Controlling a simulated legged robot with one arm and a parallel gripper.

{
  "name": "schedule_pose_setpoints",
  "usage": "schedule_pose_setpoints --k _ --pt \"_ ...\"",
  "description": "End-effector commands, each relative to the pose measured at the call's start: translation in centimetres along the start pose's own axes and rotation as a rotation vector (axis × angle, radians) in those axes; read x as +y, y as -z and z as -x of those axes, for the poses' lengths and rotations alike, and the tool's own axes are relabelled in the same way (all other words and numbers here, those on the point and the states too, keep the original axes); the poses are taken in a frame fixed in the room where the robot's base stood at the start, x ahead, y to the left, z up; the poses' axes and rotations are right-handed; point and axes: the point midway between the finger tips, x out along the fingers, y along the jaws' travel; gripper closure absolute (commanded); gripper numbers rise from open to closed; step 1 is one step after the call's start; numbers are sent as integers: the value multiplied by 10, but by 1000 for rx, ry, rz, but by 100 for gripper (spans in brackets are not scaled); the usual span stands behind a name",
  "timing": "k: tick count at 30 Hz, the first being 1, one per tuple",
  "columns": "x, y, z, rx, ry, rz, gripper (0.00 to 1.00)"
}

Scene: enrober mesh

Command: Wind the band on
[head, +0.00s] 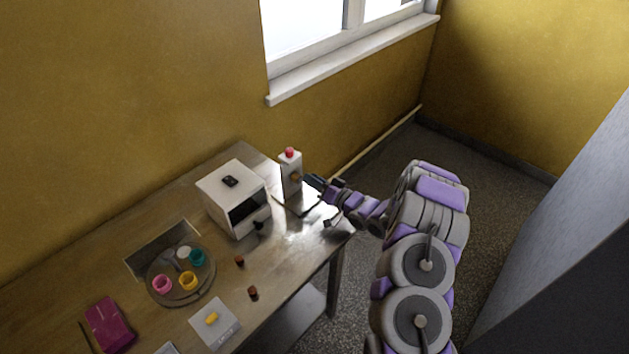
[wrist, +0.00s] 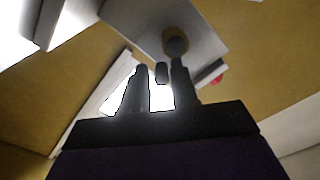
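A white upright box with a red button on top (head: 291,172) stands at the table's right end. A round brownish knob (head: 296,177) is on its face. In the wrist view this knob (wrist: 175,44) shows on a grey panel (wrist: 150,25), just beyond the tip of my right finger. My gripper (head: 314,182) is close beside the box. In the wrist view its fingers (wrist: 160,78) stand apart with bright window light between them. A small dark piece (wrist: 162,73) shows in that gap; I cannot tell whether it is touched. I cannot make out a band.
A white machine (head: 226,180) with a dark opening and black knob stands left of the box.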

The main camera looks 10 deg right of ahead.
Motion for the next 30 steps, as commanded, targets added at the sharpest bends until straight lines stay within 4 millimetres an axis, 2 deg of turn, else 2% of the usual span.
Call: schedule_pose_setpoints --k 1,9,20,30 --pt "0 0 0 0 0 0 77" --pt "0 0 0 0 0 0 100" --pt "0 0 0 -1 0 -21 100" --pt "2 -3 1 -1 -1 -211 100"
